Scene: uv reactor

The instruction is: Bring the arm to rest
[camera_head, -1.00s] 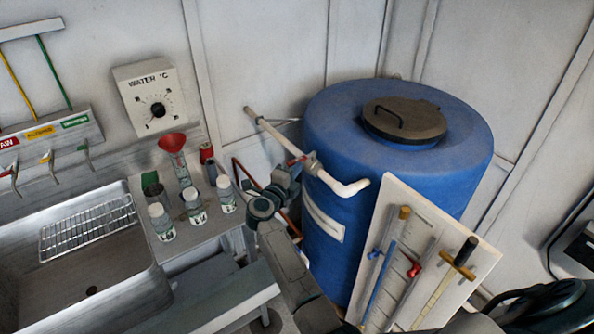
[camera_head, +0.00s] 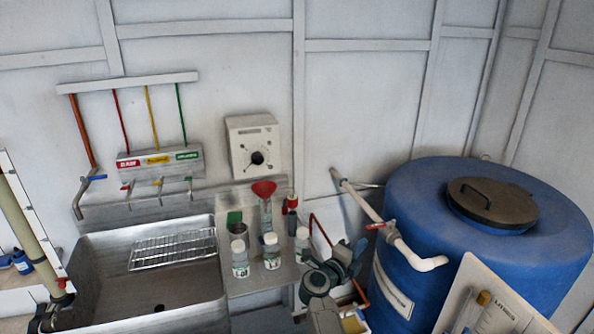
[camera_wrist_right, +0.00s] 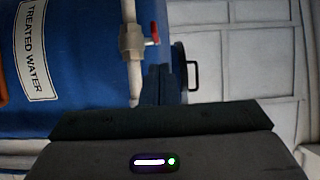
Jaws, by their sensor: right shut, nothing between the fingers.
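My right arm comes up from the bottom edge of the head view, and its gripper (camera_head: 350,258) is shut and empty. It appears between the small capped bottles and the blue tank (camera_head: 405,290), in front of the wall. In the right wrist view the gripper (camera_wrist_right: 164,85) shows dark against the tank and wall, with nothing held. My left gripper is not in view.
The tank's white pipe (camera_head: 425,262) with a red-handled valve is close right of the gripper. Capped bottles (camera_head: 271,252) and a red funnel (camera_head: 264,188) stand left on the steel counter beside the sink (camera_head: 88,275). A panel (camera_head: 480,300) leans at lower right.

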